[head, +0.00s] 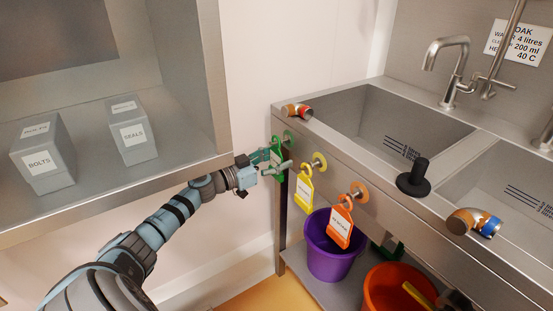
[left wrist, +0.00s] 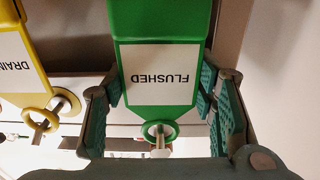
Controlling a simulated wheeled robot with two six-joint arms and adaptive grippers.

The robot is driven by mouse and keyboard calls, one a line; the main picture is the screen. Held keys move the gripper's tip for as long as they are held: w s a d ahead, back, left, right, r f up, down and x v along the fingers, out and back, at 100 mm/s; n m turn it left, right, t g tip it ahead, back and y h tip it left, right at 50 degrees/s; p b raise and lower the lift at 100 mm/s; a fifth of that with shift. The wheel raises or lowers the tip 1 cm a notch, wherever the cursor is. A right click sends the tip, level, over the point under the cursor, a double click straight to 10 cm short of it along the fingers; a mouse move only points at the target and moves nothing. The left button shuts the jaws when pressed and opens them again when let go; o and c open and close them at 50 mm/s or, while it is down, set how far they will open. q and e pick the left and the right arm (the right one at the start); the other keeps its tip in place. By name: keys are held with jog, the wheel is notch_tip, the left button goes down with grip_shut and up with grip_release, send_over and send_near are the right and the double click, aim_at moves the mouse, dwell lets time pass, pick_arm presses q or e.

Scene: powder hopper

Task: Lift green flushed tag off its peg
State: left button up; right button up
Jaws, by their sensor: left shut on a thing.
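The green FLUSHED tag (head: 277,146) hangs at the left end of the sink's front rail, partly hidden by my gripper. In the left wrist view the green tag (left wrist: 158,96) shows upside down, with its white label readable. Its ring (left wrist: 159,131) appears to be around a metal peg (left wrist: 161,150). My left gripper (head: 274,163) is shut on the tag, with one teal finger on each side; the gripper also shows in the left wrist view (left wrist: 160,108).
A yellow tag (head: 304,192) and an orange tag (head: 340,227) hang on pegs to the right, close by. A purple bucket (head: 333,250) and an orange bucket (head: 396,290) stand below. A steel shelf (head: 165,177) with grey boxes is at left.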

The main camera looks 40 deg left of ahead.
aim_at(275, 159)
pick_arm(q)
jog(key=shift+p+v, duration=1.75)
jog(key=shift+v, duration=1.45)
jog(key=shift+s+a+p, duration=0.15)
jog(key=shift+s+p, duration=0.2)
jog(key=shift+s, duration=0.2)
